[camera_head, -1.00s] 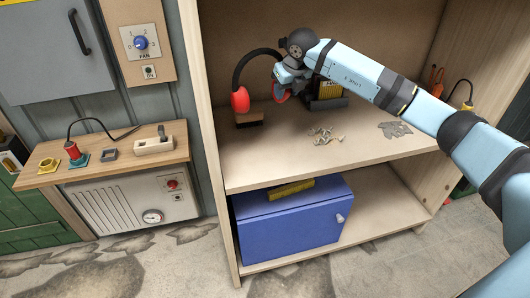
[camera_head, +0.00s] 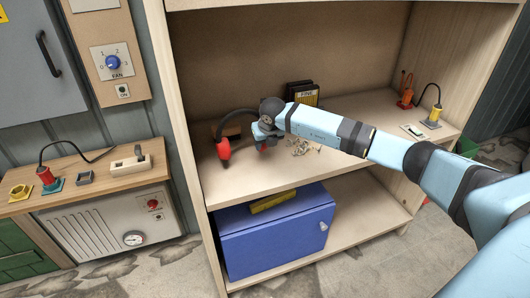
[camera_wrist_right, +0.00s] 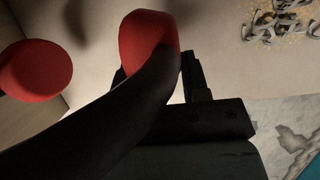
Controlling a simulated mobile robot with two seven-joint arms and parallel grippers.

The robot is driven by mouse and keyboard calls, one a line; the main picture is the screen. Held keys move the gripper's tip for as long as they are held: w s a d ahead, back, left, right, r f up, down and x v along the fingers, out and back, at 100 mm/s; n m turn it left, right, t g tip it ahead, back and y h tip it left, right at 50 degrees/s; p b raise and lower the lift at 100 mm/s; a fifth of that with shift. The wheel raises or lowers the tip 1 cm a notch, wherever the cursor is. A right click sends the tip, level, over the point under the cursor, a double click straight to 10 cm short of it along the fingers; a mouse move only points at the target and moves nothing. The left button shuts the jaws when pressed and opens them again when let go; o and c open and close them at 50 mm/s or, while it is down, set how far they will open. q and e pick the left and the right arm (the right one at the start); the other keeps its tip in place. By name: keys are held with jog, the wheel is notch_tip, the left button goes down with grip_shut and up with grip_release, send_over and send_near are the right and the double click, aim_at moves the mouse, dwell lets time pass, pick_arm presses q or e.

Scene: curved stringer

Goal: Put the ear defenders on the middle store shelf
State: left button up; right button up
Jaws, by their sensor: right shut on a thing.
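The ear defenders have red cups and a black headband; the left cup (camera_head: 223,149) shows over the middle store shelf (camera_head: 345,160), left of centre. My right gripper (camera_head: 264,139) is shut on the ear defenders near the other cup, which is partly hidden behind it. In the right wrist view the held cup (camera_wrist_right: 148,40) and the black band (camera_wrist_right: 110,115) lie between and across the fingers, and the free cup (camera_wrist_right: 35,70) is at the left. I cannot tell whether the cups touch the shelf. My left gripper is out of view.
A black box (camera_head: 303,93) stands at the back, a brown block (camera_head: 228,130) behind the ear defenders. A blue cabinet (camera_head: 270,240) is on the lower shelf.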

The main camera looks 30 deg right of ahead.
aim_at(266, 150)
notch_tip(266, 150, down, 4)
jog(key=shift+f, duration=0.15)
dwell(0.3)
jog(key=o, duration=1.1)
jog(key=shift+f, duration=0.1)
jog(key=shift+c, duration=0.2)
